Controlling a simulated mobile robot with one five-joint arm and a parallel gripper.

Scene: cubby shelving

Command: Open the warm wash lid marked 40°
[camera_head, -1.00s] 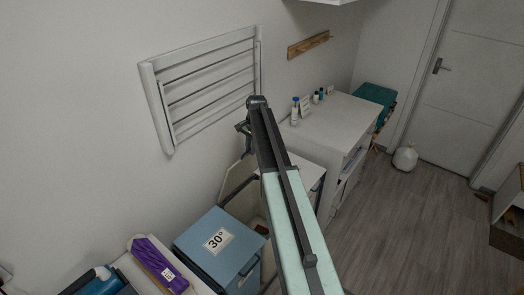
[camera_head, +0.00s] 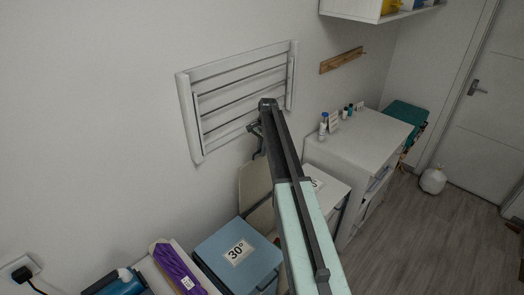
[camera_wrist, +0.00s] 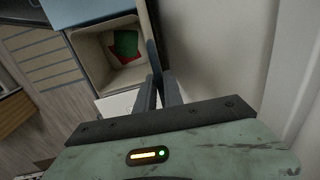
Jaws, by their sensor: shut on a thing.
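A beige lid (camera_head: 256,184) stands raised, steeply tilted near the wall, between the blue 30° bin and a white lid. No 40° mark shows on its visible side. In the wrist view, the lid's thin edge (camera_wrist: 151,38) runs down to between my fingers. The open beige bin (camera_wrist: 88,52) beside it holds red and green cloth (camera_wrist: 125,45). My gripper (camera_wrist: 160,80) is shut on the lid's edge. In the head view, my arm hides part of the bin, and my gripper (camera_head: 256,130) shows small beside the arm's end.
The blue 30° lid (camera_head: 238,252) is down at the left. A white lid (camera_head: 325,186) with a partly hidden label lies to the right. A white cabinet (camera_head: 362,137) with bottles stands beyond. A drying rack (camera_head: 240,95) hangs on the wall.

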